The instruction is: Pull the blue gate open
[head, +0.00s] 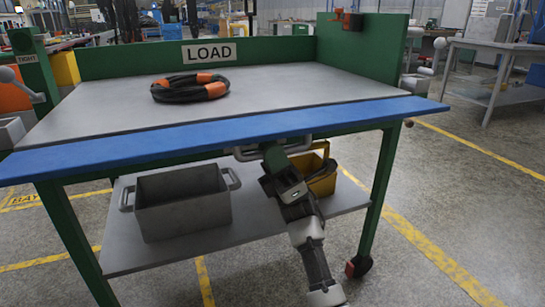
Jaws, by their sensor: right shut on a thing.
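The blue gate (190,136) is a long blue board along the front edge of the green-framed table. It spans the full width of the table. A grey handle (300,146) shows just below its lower edge, near the middle. My right gripper (270,152) is at this handle, shut on it, with its arm reaching up from below. The fingers partly hide the handle. My left gripper is not in view.
A coiled black hose with orange ends (190,87) lies on the grey tabletop (280,90), before a LOAD sign (206,52). A grey bin (182,205) and a yellow bin (322,178) stand on the lower shelf. Floor at the right front is clear.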

